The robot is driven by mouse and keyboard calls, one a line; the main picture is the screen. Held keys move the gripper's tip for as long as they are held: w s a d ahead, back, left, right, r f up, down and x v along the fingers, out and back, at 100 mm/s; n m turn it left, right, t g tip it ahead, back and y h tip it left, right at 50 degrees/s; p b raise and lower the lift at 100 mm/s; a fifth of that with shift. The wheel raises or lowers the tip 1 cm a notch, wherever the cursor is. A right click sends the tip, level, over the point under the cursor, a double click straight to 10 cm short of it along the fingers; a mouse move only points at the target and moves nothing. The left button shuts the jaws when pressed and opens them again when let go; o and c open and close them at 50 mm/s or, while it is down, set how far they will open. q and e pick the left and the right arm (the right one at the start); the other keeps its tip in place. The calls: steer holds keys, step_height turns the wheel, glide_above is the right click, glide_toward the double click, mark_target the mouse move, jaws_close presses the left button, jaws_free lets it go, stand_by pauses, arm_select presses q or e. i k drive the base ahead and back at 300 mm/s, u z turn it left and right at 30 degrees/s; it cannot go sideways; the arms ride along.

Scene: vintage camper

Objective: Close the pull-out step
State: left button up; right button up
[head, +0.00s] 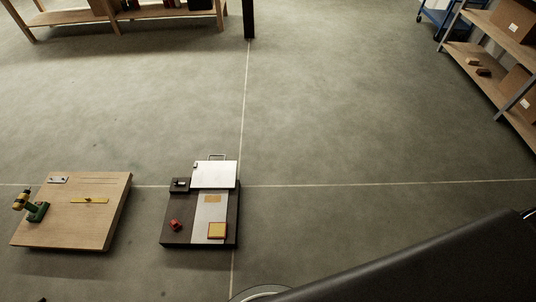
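I cannot make out a pull-out step for certain in the head view. A dark slab (182,226) at lower centre left carries a pale square panel (213,175) at its back edge, with a thin metal loop (217,156) behind it. I cannot tell whether this belongs to a step. Neither of my grippers shows.
A wooden-topped table (75,222) with a green and yellow drill (36,209) stands left of the slab. Shelves with cardboard boxes (517,20) and a blue cart (437,15) are at upper right. A wooden bench (75,17) is at upper left. The middle floor is clear.

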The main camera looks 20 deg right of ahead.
mark_target(209, 174)
steer(key=z, duration=1.15)
steer(key=i, duration=4.4)
steer(key=u, duration=2.4)
